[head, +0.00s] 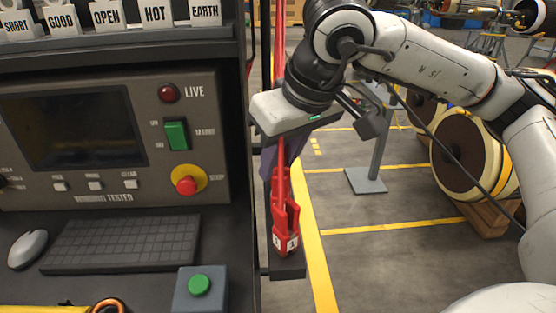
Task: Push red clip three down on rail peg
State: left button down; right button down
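A red clip (286,218) with a white numbered label stands roughly upright just right of the tester bench. The number is too small to read surely. Its lower end meets a dark block (288,268) at the bench's right edge; any peg under the clip is hidden. A red lead (278,50) runs from above, passes behind my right gripper and continues down to the clip. My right gripper (283,165) points down directly above the clip, its fingers around or beside the lead at the clip's upper end. I cannot tell whether they grip. My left gripper is out of view.
The tester panel (110,130), keyboard (125,243), mouse (28,249) and green button box (201,290) fill the left. Label cards (107,14) stand on top. Cable drums (465,155) and a grey stand (366,181) are on the floor beyond.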

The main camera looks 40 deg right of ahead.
jog(key=shift+f, duration=0.15)
jog(key=c, duration=1.5)
grip_release()
jog(key=shift+o, duration=0.2)
jog(key=v, duration=1)
jog(key=shift+p, duration=0.3)
